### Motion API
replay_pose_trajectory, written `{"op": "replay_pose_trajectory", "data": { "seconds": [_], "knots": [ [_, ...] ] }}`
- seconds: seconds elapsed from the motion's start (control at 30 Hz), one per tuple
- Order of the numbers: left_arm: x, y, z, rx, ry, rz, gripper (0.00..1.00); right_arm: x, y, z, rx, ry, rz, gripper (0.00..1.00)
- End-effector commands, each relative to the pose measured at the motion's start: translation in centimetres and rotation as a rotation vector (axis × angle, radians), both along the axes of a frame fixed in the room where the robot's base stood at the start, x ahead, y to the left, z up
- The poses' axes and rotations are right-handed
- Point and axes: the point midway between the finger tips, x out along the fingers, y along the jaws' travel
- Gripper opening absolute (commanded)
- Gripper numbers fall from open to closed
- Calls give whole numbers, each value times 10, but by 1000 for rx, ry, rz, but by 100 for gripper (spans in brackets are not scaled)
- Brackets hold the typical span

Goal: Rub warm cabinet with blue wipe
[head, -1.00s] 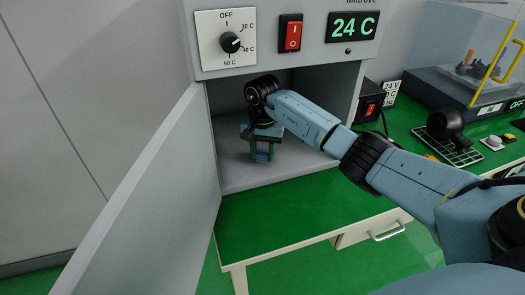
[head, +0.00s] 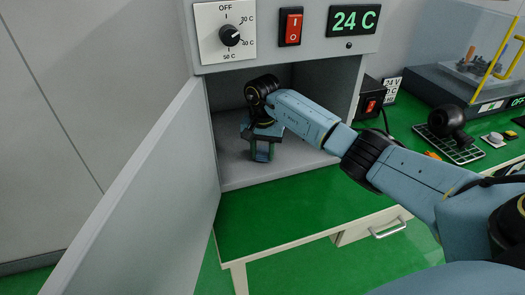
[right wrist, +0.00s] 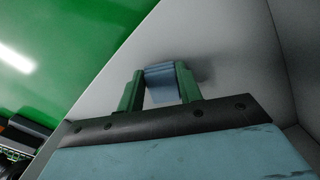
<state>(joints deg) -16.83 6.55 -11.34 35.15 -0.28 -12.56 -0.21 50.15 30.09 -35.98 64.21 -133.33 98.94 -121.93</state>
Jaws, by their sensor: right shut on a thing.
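The warm cabinet (head: 280,50) is a grey box with its door (head: 150,190) standing open at the left. Its display reads 24 C. My right arm reaches into the cabinet, and my right gripper (head: 262,152) points down at the cabinet floor (head: 235,176). In the right wrist view the green fingers of my right gripper (right wrist: 159,88) are shut on the blue wipe (right wrist: 163,82). The wipe is at or just above the grey floor, and I cannot tell if it touches. My left gripper is not in view.
A dial (head: 230,35) and a red switch (head: 291,27) sit on the cabinet front. The green bench (head: 280,215) has a drawer handle (head: 387,230). A black lamp-like object (head: 450,122) and a device with a yellow frame (head: 470,75) stand at the right.

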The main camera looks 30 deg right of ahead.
Motion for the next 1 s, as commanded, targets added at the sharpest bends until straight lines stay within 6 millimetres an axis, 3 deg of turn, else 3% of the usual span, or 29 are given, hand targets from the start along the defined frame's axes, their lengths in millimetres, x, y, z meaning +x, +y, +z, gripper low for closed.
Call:
{"op": "replay_pose_trajectory", "data": {
  "seconds": [0.57, 1.0],
  "knots": [
    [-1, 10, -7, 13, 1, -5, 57, 0, -1, -10, -1, 1, -1, 17],
    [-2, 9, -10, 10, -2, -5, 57, -8, -36, -9, -1, 0, -1, 17]
  ]
}}
